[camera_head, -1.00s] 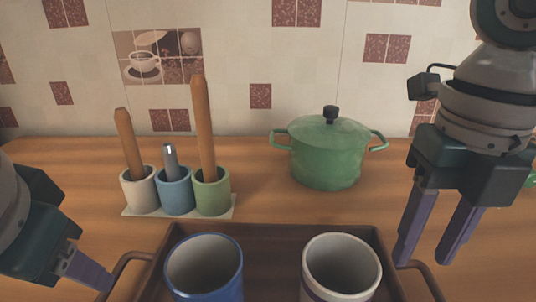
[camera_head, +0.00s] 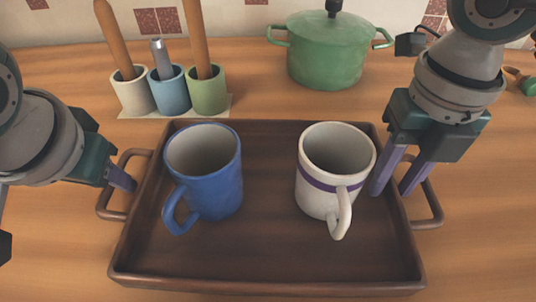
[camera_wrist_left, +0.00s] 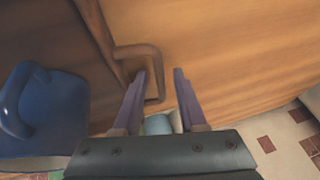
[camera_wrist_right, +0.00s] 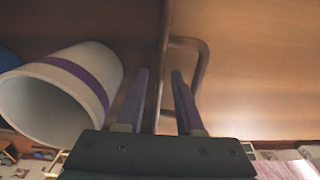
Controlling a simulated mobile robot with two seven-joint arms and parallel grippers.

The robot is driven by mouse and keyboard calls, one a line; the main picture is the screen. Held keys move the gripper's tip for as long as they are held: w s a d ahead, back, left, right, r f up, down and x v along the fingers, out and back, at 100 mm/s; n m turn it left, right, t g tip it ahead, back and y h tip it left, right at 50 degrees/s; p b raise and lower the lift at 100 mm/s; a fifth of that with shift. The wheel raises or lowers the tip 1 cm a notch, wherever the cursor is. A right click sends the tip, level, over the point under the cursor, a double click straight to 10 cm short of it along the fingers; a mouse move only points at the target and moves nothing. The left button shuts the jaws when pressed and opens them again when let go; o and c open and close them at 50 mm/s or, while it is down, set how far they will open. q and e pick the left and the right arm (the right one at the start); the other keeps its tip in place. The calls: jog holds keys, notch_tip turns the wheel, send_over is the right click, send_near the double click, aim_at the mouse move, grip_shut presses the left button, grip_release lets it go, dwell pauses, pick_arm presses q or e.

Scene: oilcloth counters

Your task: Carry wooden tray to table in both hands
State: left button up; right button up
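The dark wooden tray (camera_head: 265,262) lies on the counter, with a blue mug (camera_head: 215,185) and a white mug with a purple band (camera_head: 325,200) standing on it. My left gripper (camera_head: 124,180) is at the left handle (camera_head: 106,205); the left wrist view shows its fingers (camera_wrist_left: 160,75) apart, the handle (camera_wrist_left: 140,52) close to one finger. My right gripper (camera_head: 392,190) is at the right handle (camera_head: 436,208); the right wrist view shows its fingers (camera_wrist_right: 160,72) apart, with the tray wall and handle (camera_wrist_right: 204,65) just beyond. I cannot tell whether either handle lies between the fingers.
Behind the tray, beige, blue and green cups (camera_head: 209,95) holding long tools stand on a pale mat. A green lidded pot (camera_head: 325,60) stands at the back right. Bare counter (camera_head: 60,250) shows left of the tray.

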pick_arm(q)
jog(key=c, duration=0.5)
pick_arm(e)
jog(key=c, duration=0.4)
pick_arm(q)
grip_shut()
pick_arm(e)
grip_shut()
pick_arm(q)
jog(key=shift+r, duration=0.1)
pick_arm(e)
jog(key=shift+r, duration=0.1)
